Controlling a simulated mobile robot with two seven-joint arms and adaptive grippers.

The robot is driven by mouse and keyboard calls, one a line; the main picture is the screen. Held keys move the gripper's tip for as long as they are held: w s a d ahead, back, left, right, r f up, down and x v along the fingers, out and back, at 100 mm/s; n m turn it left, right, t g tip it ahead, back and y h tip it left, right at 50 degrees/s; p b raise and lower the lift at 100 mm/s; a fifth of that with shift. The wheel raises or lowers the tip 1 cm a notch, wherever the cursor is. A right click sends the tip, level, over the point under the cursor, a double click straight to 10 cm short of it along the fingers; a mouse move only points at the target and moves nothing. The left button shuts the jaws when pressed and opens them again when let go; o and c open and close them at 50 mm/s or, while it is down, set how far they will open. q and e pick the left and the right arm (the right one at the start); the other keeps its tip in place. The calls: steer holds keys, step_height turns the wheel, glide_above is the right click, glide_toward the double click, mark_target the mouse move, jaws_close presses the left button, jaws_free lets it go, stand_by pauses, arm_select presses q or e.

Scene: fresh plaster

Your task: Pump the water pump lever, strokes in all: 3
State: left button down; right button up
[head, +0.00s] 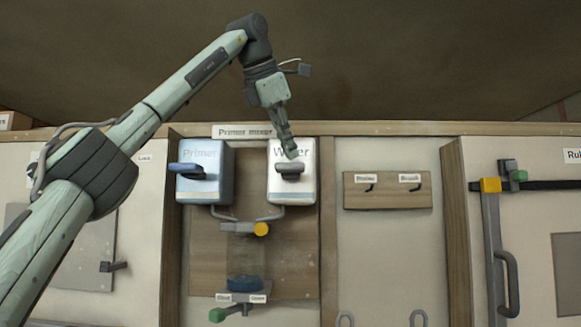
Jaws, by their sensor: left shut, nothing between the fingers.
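The white water pump (306,193) is mounted on the panel under a "Primer mixer" sign, on the right of the pair. Its dark grey lever (289,168) sticks out from its front. My left gripper (291,153) is shut and empty, with its fingertips at the top of the lever in the picture. I cannot tell whether they touch it. The gripper and fingers cover part of the pump's label. My right gripper is not in view.
The blue primer pump (212,160) with its blue lever is just left. Pipes lead down to a yellow-ended valve (260,229) and a blue container (244,283). A board with hooks (387,190) is on the right, and a door with a grey handle (508,283) is further right.

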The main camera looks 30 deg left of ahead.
arm_select(q)
steer(key=shift+f, duration=0.45)
steer(key=shift+f+b, duration=0.1)
steer(key=shift+b, duration=0.2)
